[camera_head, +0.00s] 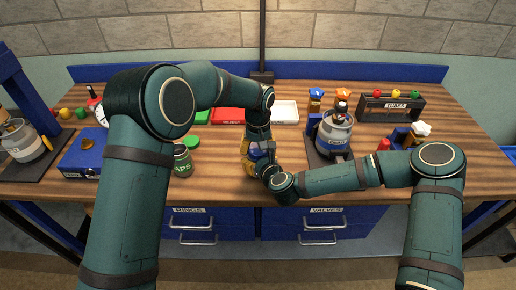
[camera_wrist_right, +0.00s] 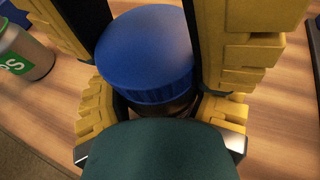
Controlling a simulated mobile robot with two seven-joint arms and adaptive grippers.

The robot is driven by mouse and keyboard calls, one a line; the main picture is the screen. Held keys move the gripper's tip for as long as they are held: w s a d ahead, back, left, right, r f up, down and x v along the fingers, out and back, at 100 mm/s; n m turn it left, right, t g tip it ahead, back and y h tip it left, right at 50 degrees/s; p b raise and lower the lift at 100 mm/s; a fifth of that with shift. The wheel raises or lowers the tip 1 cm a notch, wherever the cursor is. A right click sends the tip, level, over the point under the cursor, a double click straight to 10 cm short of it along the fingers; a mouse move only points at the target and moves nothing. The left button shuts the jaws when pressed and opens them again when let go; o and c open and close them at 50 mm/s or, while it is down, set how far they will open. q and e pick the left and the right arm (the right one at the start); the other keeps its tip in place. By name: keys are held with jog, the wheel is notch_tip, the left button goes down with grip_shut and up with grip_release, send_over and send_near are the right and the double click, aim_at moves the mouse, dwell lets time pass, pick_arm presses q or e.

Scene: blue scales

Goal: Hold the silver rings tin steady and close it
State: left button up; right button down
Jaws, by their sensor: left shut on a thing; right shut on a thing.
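The tin stands on the bench in front of me, mostly hidden by my grippers in the head view. In the right wrist view its blue lid (camera_wrist_right: 145,48) sits on top of the body (camera_wrist_right: 176,107), of which only a dark sliver shows. Its label is hidden. My left gripper (camera_head: 258,150) comes down from above, its yellow fingers on both sides of the lid, shut on it. My right gripper (camera_head: 265,169) comes in low from the right, its fingers around the tin's body, shut on it. Whether the lid is fully seated I cannot tell.
A red reject tray (camera_head: 229,116) and a white tray (camera_head: 286,112) lie behind. A blue-labelled canister (camera_head: 334,135) stands right, near my right forearm.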

pick_arm(q)
jog(key=shift+m, duration=1.6)
jog(key=o, duration=1.2)
jog(key=shift+o, duration=0.2)
jog(key=shift+r, duration=2.3)
